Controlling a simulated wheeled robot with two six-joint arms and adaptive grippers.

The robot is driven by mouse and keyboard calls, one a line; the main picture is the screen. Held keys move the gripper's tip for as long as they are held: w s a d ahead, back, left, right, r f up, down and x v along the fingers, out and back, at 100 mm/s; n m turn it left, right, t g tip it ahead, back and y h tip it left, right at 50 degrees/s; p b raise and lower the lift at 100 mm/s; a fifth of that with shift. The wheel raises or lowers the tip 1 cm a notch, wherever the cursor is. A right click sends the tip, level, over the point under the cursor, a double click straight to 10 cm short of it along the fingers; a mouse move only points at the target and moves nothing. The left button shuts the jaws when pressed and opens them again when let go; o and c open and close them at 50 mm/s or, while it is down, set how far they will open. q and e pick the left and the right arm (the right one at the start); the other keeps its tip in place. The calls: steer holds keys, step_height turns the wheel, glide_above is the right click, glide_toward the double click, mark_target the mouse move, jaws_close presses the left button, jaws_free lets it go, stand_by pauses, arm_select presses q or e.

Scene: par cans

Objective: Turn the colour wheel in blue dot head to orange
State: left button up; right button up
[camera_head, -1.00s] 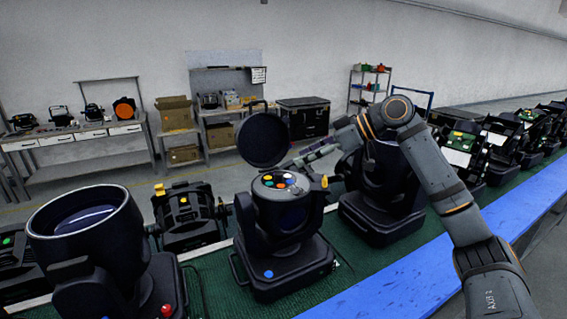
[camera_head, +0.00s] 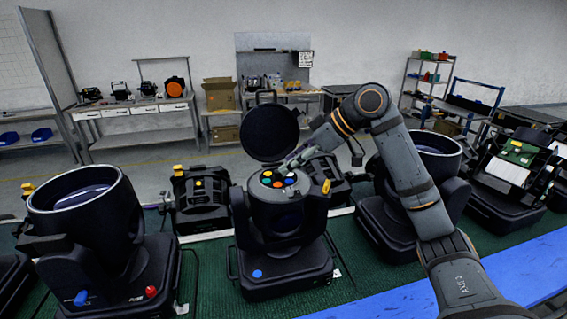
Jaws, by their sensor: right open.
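The blue dot head (camera_head: 279,226) stands on the green belt in the middle, with a blue dot (camera_head: 257,274) on its base. Its round lid (camera_head: 270,132) is open and stands up behind the top. The colour wheel (camera_head: 278,180) lies in the open top and shows several coloured discs, among them red, orange, yellow, green and blue. My right gripper (camera_head: 293,163) reaches in from the right, its tips at the far right edge of the wheel. It is open; whether it touches the wheel I cannot tell. My left gripper is not in view.
Another head with a wide barrel (camera_head: 88,217) stands close on the left, and one (camera_head: 431,160) stands behind my right arm. A blue strip (camera_head: 400,300) runs along the front. Benches (camera_head: 130,115) and shelves stand far back.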

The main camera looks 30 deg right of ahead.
mark_target(283, 178)
steer(key=x, duration=0.2)
steer(key=shift+w+a+f+p, duration=0.15)
steer(key=shift+w+p, duration=0.05)
steer(key=shift+p, duration=0.1)
steer(key=shift+w+a+f, duration=0.15)
steer(key=shift+a+f, duration=0.15)
steer(key=shift+a, duration=0.1)
steer(key=shift+d, duration=0.15)
steer(key=shift+c, duration=0.8)
jaws_close()
